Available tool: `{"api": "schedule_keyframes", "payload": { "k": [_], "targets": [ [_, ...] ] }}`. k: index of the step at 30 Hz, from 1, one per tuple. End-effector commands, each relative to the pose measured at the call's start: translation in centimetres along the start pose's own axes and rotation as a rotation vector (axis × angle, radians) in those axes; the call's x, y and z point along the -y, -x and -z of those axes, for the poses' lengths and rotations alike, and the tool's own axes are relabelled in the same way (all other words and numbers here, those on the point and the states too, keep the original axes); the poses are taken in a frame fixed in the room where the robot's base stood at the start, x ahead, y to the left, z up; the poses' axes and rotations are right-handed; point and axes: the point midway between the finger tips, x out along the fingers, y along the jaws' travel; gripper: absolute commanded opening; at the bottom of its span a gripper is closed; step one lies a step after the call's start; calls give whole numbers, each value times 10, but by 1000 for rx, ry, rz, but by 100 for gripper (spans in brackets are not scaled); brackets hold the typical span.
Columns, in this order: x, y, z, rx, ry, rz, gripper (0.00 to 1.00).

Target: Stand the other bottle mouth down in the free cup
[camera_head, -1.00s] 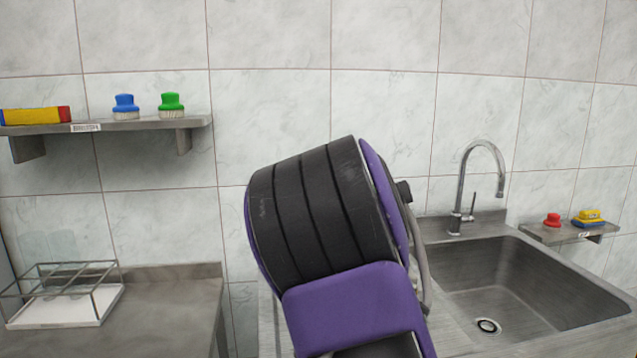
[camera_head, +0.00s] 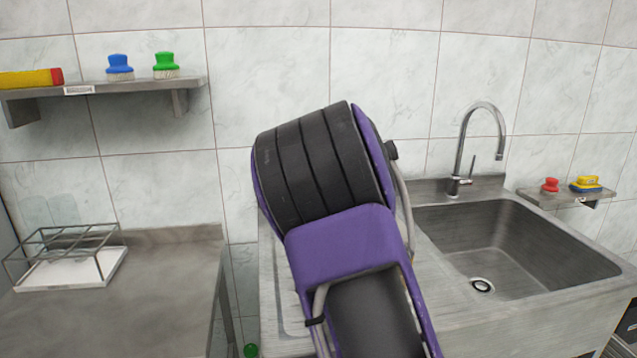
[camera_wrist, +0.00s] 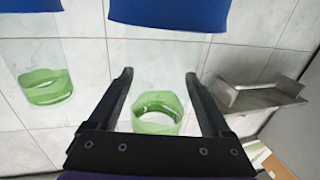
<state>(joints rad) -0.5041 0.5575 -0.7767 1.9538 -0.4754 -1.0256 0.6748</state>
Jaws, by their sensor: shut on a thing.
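In the wrist view my gripper (camera_wrist: 158,80) has its two dark fingers on either side of a clear bottle (camera_wrist: 156,58), which it holds. The bottle has a green ring (camera_wrist: 157,122) at the near end and a blue part (camera_wrist: 170,12) at the far end. A second clear vessel (camera_wrist: 45,55) stands to its left, apart from it, with a similar green ring (camera_wrist: 47,90) and blue part (camera_wrist: 30,5). I cannot tell which end is the mouth, or pick out the free cup. In the head view my arm hides the gripper and bottle.
A wire rack on a white tray (camera_head: 70,275) stands on the left counter (camera_head: 170,265). A wall shelf (camera_head: 130,84) holds brushes. The sink (camera_head: 510,245) with its tap (camera_head: 480,140) is right of my arm. A small green thing (camera_head: 250,350) shows low down.

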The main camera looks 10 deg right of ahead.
Motion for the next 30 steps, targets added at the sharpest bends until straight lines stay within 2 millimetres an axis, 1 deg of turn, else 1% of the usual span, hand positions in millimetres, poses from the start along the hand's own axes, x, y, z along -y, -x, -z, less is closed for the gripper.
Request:
{"api": "schedule_keyframes", "payload": {
  "k": [7, 8, 10, 11, 18, 22, 26, 30],
  "targets": [
    [0, 0, -1, 0, -1, 0, 30],
    [0, 0, -1, -1, -1, 0, 85],
    [0, 0, -1, -1, -1, 0, 97],
    [0, 0, -1, -1, -1, 0, 100],
    [0, 1, -1, -1, -1, 0, 100],
    [-1, 11, 0, -2, -3, -2, 100],
    [0, 33, 1, -2, -5, -2, 100],
    [-2, 68, 0, -2, -6, -4, 100]
  ]
}}
